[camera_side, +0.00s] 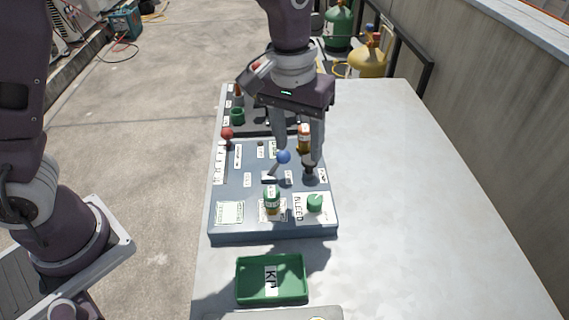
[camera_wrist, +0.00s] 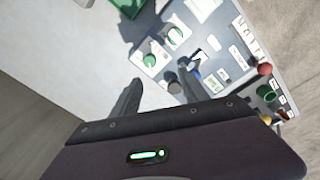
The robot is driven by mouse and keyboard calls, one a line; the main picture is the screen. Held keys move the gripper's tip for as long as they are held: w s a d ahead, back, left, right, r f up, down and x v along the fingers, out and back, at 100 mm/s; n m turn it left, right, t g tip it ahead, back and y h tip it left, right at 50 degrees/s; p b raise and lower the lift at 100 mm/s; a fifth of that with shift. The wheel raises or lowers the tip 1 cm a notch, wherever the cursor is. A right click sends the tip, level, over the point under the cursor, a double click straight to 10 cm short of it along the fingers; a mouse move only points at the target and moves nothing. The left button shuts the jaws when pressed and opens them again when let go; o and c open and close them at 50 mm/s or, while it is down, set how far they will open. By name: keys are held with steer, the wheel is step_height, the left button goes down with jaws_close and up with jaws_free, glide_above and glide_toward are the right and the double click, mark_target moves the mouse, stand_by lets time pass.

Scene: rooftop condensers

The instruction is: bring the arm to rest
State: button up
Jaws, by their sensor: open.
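My gripper (camera_side: 298,150) is open above the blue-grey panel (camera_side: 262,228), its fingers pointing down. In the side view its fingers are beside a blue-knobbed lever (camera_side: 283,157) and a dark knob (camera_side: 308,170); whether they touch either one I cannot tell. In the wrist view the two fingers (camera_wrist: 160,100) stand apart, with the dark knob (camera_wrist: 174,87) close by. Nothing shows held between them.
A green tray (camera_side: 271,296) lies in front. The table's right side (camera_side: 400,200) is clear. Gas cylinders (camera_side: 367,62) stand behind.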

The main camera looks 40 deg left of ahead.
steer(key=s+a+r+t, duration=0.2)
steer(key=s+a+r, duration=0.55)
steer(key=r, duration=0.25)
steer(key=s+a+m+t, duration=0.1)
steer(key=s+a, duration=0.1)
steer(key=s, duration=0.5)
steer(key=s+a+m+t, duration=0.1)
steer(key=s+a, duration=0.2)
steer(key=s, duration=0.4)
steer(key=shift+a+t+y, duration=0.3)
steer(key=shift+a+t, duration=0.05)
steer(key=shift+t, duration=0.05)
